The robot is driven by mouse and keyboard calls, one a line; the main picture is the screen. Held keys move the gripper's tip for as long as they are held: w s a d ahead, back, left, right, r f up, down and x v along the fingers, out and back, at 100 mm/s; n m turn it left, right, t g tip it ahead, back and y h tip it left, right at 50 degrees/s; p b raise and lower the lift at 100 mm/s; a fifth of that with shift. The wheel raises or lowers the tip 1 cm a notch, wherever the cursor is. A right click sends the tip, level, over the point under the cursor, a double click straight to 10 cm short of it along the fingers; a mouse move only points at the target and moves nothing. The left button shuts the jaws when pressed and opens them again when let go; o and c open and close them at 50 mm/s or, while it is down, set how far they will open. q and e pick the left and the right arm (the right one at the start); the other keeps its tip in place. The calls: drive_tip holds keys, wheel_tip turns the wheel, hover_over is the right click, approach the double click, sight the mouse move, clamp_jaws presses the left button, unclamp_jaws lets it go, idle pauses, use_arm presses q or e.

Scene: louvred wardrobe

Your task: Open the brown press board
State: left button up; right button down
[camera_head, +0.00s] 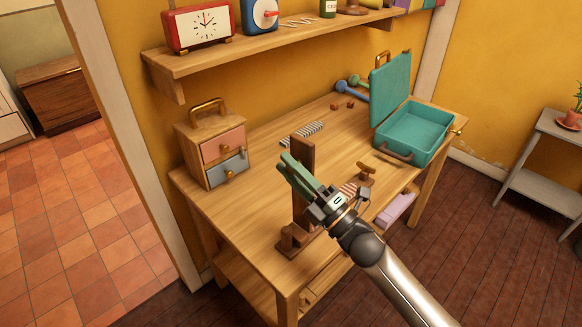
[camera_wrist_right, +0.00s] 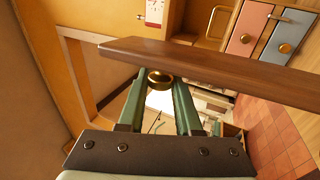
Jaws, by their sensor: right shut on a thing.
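The brown press board (camera_head: 302,155) stands roughly upright above the near edge of the wooden table in the head view. It crosses the wrist view as a long dark plank (camera_wrist_right: 215,68). My right gripper (camera_head: 297,174) has its green fingers at the board. In the wrist view the fingers (camera_wrist_right: 160,92) are closed on a brass knob (camera_wrist_right: 160,76) at the board. A brown base piece (camera_head: 294,240) sits below the board at the table's front. My right arm and gripper hide part of the press. My left gripper is not in view.
The wooden table (camera_head: 250,210) carries a small drawer box (camera_head: 196,145) at left and an open teal case (camera_head: 415,135) at right. A striped piece (camera_head: 302,134) lies behind the board. A shelf (camera_head: 250,48) with a red clock (camera_head: 200,27) hangs above.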

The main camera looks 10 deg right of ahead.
drive_tip(key=c, duration=0.6)
unclamp_jaws()
drive_tip(key=b+v, duration=0.2)
drive_tip(key=v, duration=1)
drive_tip(key=shift+s+b, duration=0.25)
drive_tip(key=shift+b, duration=0.1)
drive_tip(key=shift+d+f, duration=0.1)
